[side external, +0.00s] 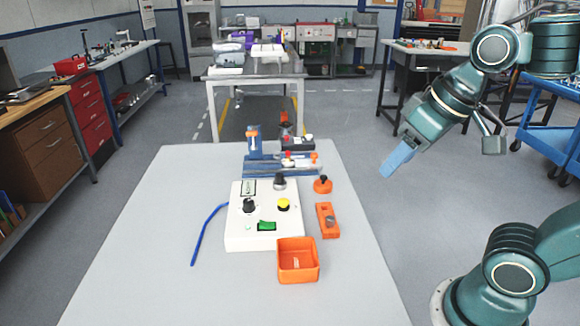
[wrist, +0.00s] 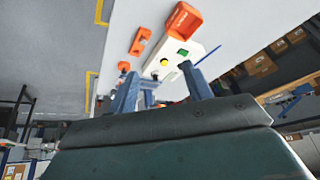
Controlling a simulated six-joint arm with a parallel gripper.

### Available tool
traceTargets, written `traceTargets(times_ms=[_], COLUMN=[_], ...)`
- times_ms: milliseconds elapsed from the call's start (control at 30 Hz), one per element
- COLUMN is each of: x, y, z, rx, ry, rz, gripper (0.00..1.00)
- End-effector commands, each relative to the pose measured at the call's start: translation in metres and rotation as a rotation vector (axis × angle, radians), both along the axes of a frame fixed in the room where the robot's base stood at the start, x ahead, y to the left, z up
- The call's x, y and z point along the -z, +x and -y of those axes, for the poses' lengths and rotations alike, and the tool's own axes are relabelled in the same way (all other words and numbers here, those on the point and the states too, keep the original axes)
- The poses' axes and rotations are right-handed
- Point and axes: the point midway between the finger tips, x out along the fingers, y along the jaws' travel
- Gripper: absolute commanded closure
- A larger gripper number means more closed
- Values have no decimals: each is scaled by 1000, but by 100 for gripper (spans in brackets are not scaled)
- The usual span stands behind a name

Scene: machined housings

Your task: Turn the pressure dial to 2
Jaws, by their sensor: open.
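A white control box (side external: 236,235) lies on the grey table. It carries a black knob (side external: 249,206) at left and a dark knob with a pale base (side external: 279,182) at the back. I cannot tell which is the pressure dial, and no scale numbers are legible. A yellow button (side external: 284,205) and a green switch (side external: 267,226) are also on the box. My gripper (side external: 393,164) is up in the air to the right of the table, well apart from the box. In the wrist view its two blue fingers (wrist: 164,74) are spread, with nothing held.
An orange bin (side external: 298,272) stands at the box's front right corner. An orange block (side external: 328,220) and an orange knobbed piece (side external: 322,185) sit right of the box. Blue fixtures (side external: 262,166) stand behind it. A blue cable (side external: 205,232) lies left. The table's left and front are clear.

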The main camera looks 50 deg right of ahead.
Motion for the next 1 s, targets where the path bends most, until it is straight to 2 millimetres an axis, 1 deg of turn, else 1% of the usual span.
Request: traceTargets(times_ms=[33,200,333,500,767,1000], x=[-4,-18,-24,-29,-24,-9], y=[10,43,70,107,163,215], z=[-1,-3,-4,-7,-13,-19], rx=[14,78,128,195,300,399], ry=[8,39,60,85,115,137], rz=[-14,-58,-93,-138,-206,-266], gripper=[50,50,50,50,50,50])
